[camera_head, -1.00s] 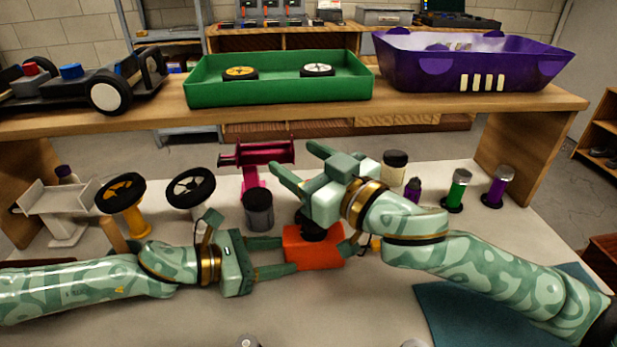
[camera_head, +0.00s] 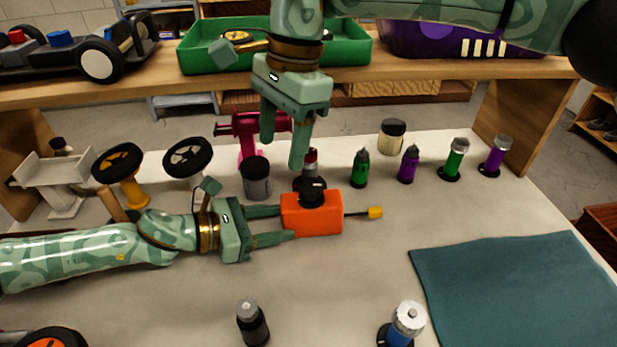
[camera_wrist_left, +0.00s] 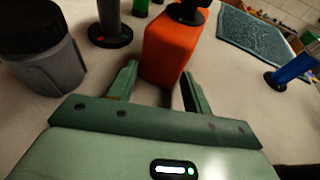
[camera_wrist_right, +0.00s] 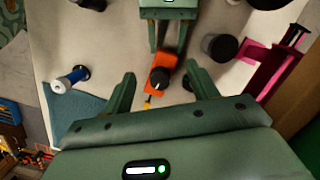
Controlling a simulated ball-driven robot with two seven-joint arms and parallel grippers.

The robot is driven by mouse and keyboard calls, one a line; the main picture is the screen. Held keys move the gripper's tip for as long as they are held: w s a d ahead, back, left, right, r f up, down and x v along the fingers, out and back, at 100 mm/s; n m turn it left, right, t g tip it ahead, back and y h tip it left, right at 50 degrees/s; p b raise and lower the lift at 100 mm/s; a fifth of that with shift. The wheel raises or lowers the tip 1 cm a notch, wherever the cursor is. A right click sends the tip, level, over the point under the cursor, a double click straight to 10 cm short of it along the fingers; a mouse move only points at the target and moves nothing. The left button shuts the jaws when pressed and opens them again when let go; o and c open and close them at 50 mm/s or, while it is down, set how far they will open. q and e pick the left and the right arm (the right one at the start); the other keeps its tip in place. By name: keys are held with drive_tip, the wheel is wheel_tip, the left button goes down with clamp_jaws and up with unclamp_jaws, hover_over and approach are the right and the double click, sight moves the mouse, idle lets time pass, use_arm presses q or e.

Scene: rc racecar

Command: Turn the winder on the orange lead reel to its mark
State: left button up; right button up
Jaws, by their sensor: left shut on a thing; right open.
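The orange lead reel (camera_head: 312,218) is a block on the table with a dark winder (camera_head: 312,190) on top. A short lead with a yellow end (camera_head: 375,212) sticks out to the right. My left gripper (camera_head: 290,223) is shut on the reel from its left side; the reel also shows between its fingers in the left wrist view (camera_wrist_left: 168,48). My right gripper (camera_head: 285,153) is open and points down above the reel, apart from the winder. In the right wrist view the winder (camera_wrist_right: 159,80) lies between and beyond the open fingers. I cannot make out the mark.
A grey jar (camera_head: 257,180) stands left of the reel, and a magenta stand (camera_head: 250,140) behind it. Several green and purple bottles stand behind right. A teal mat (camera_head: 520,285) lies at right. A raised shelf (camera_head: 400,80) spans the back. The table just before the reel is clear.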

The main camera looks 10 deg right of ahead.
sight(309, 186)
drive_tip(key=w+d+r+h, duration=0.1)
drive_tip(key=d+r+h, duration=0.1)
drive_tip(key=d, duration=0.2)
drive_tip(key=shift+n+t, duration=0.3)
drive_tip(key=shift+n, duration=0.1)
wheel_tip(309, 186, down, 11)
drive_tip(key=shift+f, duration=0.15)
drive_tip(key=c, duration=1)
